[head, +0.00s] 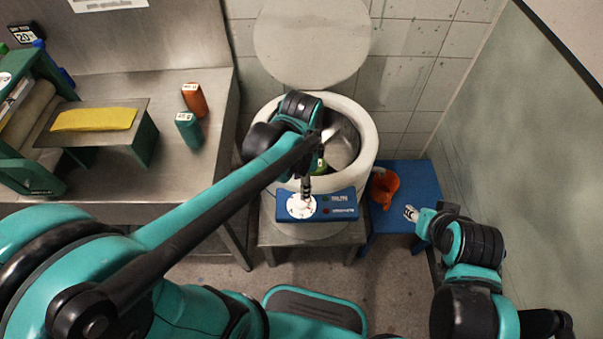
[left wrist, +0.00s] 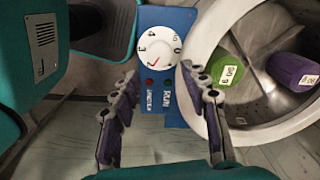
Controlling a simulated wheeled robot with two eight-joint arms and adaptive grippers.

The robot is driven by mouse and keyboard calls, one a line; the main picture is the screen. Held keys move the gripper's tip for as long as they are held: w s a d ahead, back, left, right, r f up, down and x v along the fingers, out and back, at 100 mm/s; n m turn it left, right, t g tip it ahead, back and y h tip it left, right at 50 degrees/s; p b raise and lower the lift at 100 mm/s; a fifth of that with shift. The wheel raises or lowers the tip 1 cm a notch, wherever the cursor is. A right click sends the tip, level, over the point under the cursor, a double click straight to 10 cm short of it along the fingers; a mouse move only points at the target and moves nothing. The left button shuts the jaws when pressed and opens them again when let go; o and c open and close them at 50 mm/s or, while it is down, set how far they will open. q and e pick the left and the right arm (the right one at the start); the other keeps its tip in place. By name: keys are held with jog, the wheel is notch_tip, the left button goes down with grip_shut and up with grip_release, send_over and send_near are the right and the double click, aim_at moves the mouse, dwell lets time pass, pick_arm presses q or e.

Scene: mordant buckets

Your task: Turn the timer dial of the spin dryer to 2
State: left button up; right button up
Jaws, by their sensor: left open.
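The spin dryer (head: 370,132) is a white drum with its round lid raised. Its blue control panel (head: 343,203) faces me and carries a white numbered timer dial (head: 301,206). In the left wrist view the dial (left wrist: 158,46) shows a red mark at its lower left, near the 3; the exact reading is unclear. My left gripper (head: 306,186) is above the panel beside the dial. In the left wrist view its fingers (left wrist: 160,75) are spread and empty, with the dial beyond the gap. My right gripper (head: 420,216) is off to the right, its fingers too small to judge.
The drum holds a green labelled item (left wrist: 228,70) and a purple one (left wrist: 290,72). An orange jug (head: 384,186) is on a blue stool (head: 408,176) right of the dryer. Left, a steel counter (head: 190,165) holds orange and teal bottles. A wall closes the right side.

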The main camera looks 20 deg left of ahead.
pick_arm(q)
notch_tip(320, 180, up, 4)
jog(key=shift+f, duration=0.15)
dwell(0.6)
jog(key=s+a+n+t, duration=0.4)
jog(key=a+n+t, duration=0.2)
jog(key=n, duration=0.5)
jog(key=shift+a+r+n+t, duration=0.3)
jog(key=shift+r+n+t, duration=0.1)
jog(key=shift+t, duration=0.2)
jog(key=shift+c, duration=0.3)
